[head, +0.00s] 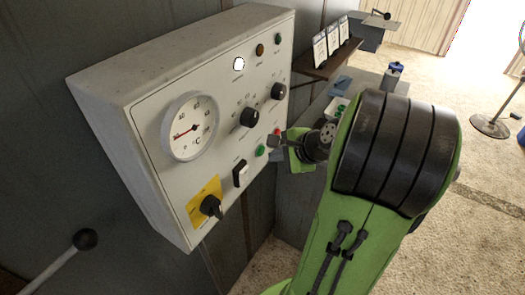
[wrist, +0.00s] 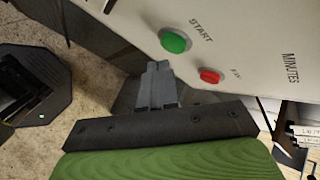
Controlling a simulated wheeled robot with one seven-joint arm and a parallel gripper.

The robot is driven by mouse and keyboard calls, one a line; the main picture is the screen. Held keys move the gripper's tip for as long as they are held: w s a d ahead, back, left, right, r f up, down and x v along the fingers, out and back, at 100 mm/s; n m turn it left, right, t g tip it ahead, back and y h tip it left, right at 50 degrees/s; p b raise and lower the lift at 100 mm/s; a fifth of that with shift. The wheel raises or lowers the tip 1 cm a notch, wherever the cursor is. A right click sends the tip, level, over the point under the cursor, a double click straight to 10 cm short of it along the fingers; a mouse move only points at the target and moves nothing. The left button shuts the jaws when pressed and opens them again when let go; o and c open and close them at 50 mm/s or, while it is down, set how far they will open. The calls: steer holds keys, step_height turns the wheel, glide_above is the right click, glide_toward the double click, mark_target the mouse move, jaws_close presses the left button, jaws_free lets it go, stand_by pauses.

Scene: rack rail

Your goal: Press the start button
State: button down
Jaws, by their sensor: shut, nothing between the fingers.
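The start button (wrist: 173,42) is a round green button on the panel face, with the word START beside it in the wrist view. In the head view the green button (head: 260,150) sits at the panel's lower right. A red button (wrist: 209,76) is beside it; it also shows in the head view (head: 277,131). My gripper (wrist: 158,70) is shut and empty, its fingertips near the panel's edge and close to the green button. In the head view my gripper (head: 275,142) is just right of the green button. I cannot tell whether it touches the panel.
The panel (head: 215,90) also carries a dial gauge (head: 190,127), black knobs (head: 249,117), a rocker switch (head: 241,172) and a yellow plate with a rotary switch (head: 205,201). A shelf (head: 332,62) with cards is behind.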

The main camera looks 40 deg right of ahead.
steer(key=shift+w, duration=0.1)
steer(key=shift+w+a, duration=0.1)
steer(key=shift+w, duration=0.2)
steer(key=shift+w+a+p, duration=0.2)
steer(key=shift+w+p, duration=0.1)
steer(key=shift+w, duration=0.1)
stand_by(0.8)
steer(key=shift+s+d, duration=0.3)
steer(key=shift+s, duration=0.5)
steer(key=s, duration=0.1)
steer(key=s+d, duration=0.1)
steer(key=s, duration=0.2)
steer(key=shift+s+d, duration=0.35)
steer(key=shift+s, duration=0.05)
steer(key=shift+w, duration=0.1)
stand_by(0.5)
